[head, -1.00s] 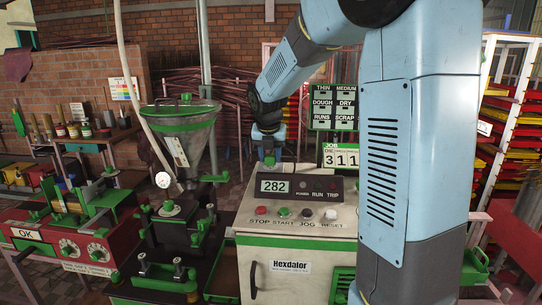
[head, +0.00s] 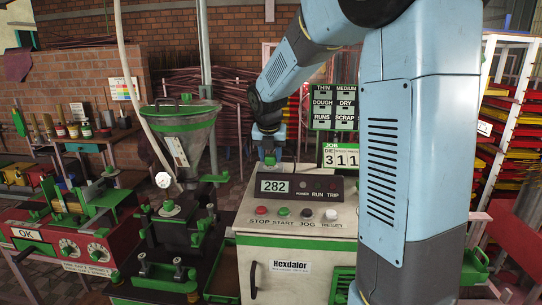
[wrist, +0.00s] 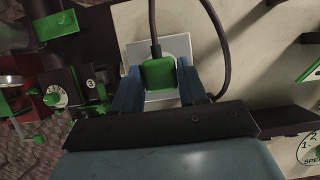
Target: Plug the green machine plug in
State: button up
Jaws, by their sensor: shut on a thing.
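The green plug (wrist: 159,73) is between the two blue fingers of my gripper (wrist: 158,78) in the wrist view, and the gripper is shut on it. A dark cable (wrist: 153,22) leads up from the plug. A white square socket plate (wrist: 178,45) lies directly behind the plug, on the pale machine surface. The plug hides the middle of the plate, so I cannot tell whether its pins are in the socket.
The cabinet's panel shows 282 on its display (head: 273,186) above a row of buttons. A hopper machine (head: 183,135) with green parts stands to its left. A dark cable loop (wrist: 222,45) hangs right of the plug. A numbered dial (wrist: 311,151) sits at lower right.

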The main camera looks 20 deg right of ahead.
jog(key=shift+f, duration=0.45)
dwell(0.6)
jog(key=o, duration=1.1)
jog(key=v, duration=1.3)
jog(key=shift+s+a+r, duration=0.1)
jog(key=shift+s+r, duration=0.1)
jog(key=shift+r, duration=0.05)
jog(key=shift+s, duration=0.15)
